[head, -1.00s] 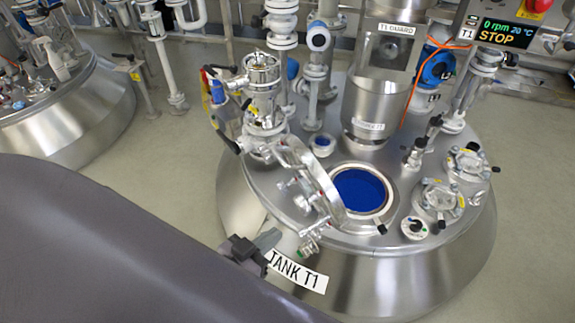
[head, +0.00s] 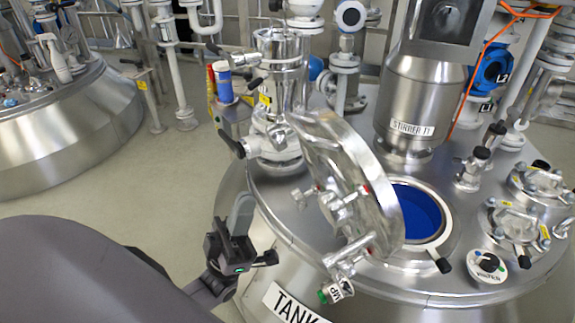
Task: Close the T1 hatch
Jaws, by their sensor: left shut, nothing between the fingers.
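The T1 hatch lid (head: 345,185) stands open, tilted up at the left of the round hatch opening (head: 445,235). Blue shows inside the opening, partly hidden behind the lid. Clamp fittings and a small tagged fitting (head: 338,290) sit on the lid's outer face and lower edge. My left gripper (head: 243,205) is shut and empty, left of the lid and apart from it, by the tank's left edge. My right gripper is not in view.
A steel fitting with valves (head: 280,80) rises behind the lid. The stirrer housing (head: 415,100) stands behind the opening. Clamped ports (head: 515,225) and a black-knobbed dial (head: 487,265) lie to the right. Floor (head: 150,185) is clear at left.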

